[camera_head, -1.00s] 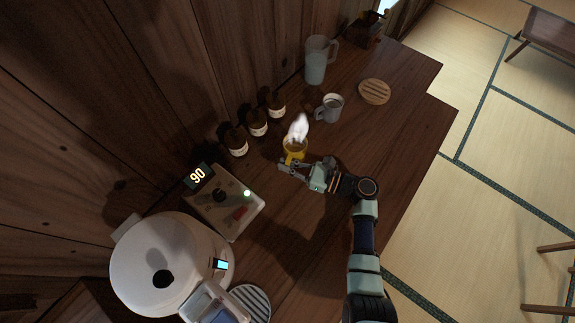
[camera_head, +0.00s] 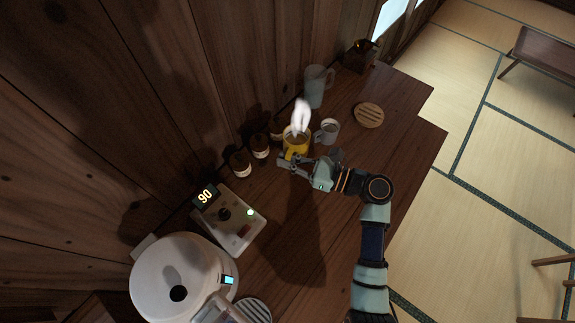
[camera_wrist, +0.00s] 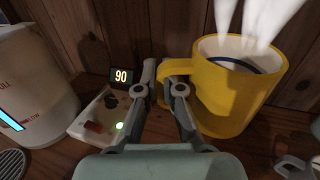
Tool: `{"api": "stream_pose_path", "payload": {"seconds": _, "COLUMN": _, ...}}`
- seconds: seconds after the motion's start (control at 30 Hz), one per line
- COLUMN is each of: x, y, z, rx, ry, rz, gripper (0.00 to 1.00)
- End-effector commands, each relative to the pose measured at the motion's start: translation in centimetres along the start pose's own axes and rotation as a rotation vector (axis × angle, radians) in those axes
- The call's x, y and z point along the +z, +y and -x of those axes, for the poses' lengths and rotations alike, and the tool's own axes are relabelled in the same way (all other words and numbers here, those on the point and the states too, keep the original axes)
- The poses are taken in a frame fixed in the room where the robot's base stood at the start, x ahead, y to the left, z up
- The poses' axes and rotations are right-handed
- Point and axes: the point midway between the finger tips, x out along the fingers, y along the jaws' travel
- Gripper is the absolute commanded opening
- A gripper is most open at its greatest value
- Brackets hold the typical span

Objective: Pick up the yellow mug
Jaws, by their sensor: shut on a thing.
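The yellow mug (camera_head: 297,146) is held above the dark wooden counter, roughly upright, with white steam rising from its dark contents. In the wrist view, the yellow mug (camera_wrist: 229,101) is large at the right, its handle facing the fingers. My gripper (camera_head: 287,162) is at the handle, on the mug's near side. In the wrist view, my gripper (camera_wrist: 163,72) is shut on the handle, with one fingertip over it; the exact contact is partly hidden.
A grey mug (camera_head: 328,131) stands close right of the yellow mug. Dark bottles (camera_head: 241,165) line the wall side. A scale-like device reading 90 (camera_head: 232,219) and a white rice cooker (camera_head: 180,275) are lower left. A pitcher (camera_head: 316,88) and round wooden trivet (camera_head: 369,115) stand beyond.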

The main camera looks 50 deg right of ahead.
Motion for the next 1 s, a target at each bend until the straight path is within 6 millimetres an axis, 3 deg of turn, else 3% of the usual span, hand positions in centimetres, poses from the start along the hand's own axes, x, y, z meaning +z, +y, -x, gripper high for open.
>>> {"api": "stream_pose_path", "payload": {"seconds": 0.03, "x": 1.3, "y": 0.0, "z": 0.0, "rx": 0.0, "ry": -0.002, "rz": 0.004, "gripper": 0.0}}
{"api": "stream_pose_path", "payload": {"seconds": 0.2, "x": 3.9, "y": 0.0, "z": 0.0, "rx": 0.0, "ry": -0.002, "rz": 0.003, "gripper": 0.0}}
{"api": "stream_pose_path", "payload": {"seconds": 0.5, "x": 7.4, "y": 0.0, "z": 0.0, "rx": -0.001, "ry": -0.002, "rz": 0.004, "gripper": 0.0}}
{"api": "stream_pose_path", "payload": {"seconds": 1.0, "x": 9.5, "y": 0.0, "z": 0.0, "rx": 0.0, "ry": -0.002, "rz": 0.001, "gripper": 0.0}}
